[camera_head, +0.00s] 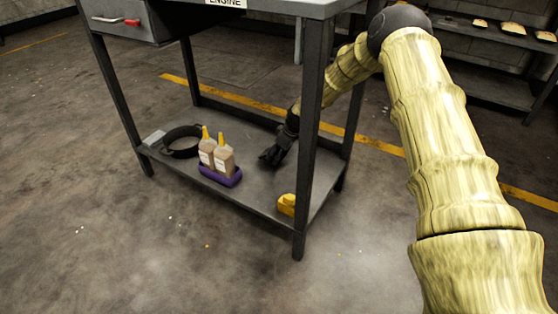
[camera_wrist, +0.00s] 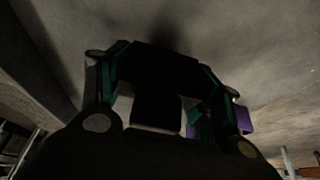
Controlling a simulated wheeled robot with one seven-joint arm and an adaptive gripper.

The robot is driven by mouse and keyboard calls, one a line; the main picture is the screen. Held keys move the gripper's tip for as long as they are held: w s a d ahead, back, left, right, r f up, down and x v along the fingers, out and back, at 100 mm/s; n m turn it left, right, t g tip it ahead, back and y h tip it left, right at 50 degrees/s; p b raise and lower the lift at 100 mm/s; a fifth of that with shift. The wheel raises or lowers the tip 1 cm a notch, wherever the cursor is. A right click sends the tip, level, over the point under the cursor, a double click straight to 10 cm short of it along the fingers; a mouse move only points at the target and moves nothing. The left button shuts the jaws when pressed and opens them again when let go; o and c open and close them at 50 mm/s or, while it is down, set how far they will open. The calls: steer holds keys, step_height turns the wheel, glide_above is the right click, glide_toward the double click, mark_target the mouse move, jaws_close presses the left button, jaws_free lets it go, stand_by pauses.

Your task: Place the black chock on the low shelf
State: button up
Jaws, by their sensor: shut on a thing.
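My gripper (camera_head: 272,154) reaches in under the bench top from the right, low over the low shelf (camera_head: 262,188). In the wrist view its fingers are shut on the dark block of the black chock (camera_wrist: 155,64). In the head view the chock merges with the dark fingers, so its outline is unclear. A shadow lies just beyond the chock on the grey surface in the wrist view. I cannot tell whether the chock touches the shelf.
A purple caddy (camera_head: 221,177) with two yellow-capped bottles (camera_head: 224,160) stands left of my gripper. A yellow object (camera_head: 287,204) sits near the front right. A bench leg (camera_head: 309,130) stands in front of my arm.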

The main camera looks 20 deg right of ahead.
steer(key=shift+f+b, duration=0.6)
steer(key=shift+f, duration=0.65)
steer(key=shift+f, duration=0.1)
steer(key=o, duration=1.3)
steer(key=shift+o, duration=0.2)
steer(key=p+v, duration=0.5)
steer(key=v, duration=0.7)
